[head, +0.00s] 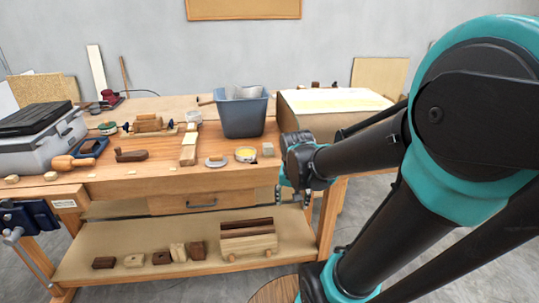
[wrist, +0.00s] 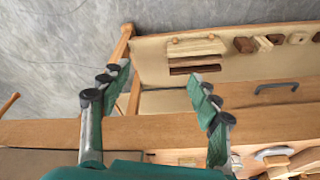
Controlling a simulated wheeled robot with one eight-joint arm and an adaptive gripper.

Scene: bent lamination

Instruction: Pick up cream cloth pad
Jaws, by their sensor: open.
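I cannot tell for certain which thing is the cream cloth pad. A small pale cream block-like piece (head: 268,149) sits on the bench top near its front edge, right of the yellow-topped round tin (head: 245,154).
A blue-grey bin (head: 243,116) stands on the wooden bench (head: 225,181). A grey toolbox (head: 40,146) is at the left, with a wooden plane (head: 131,155) nearby. A large box with a pale top (head: 335,101) is behind my arm. The lower shelf (head: 110,252) holds several wood blocks.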

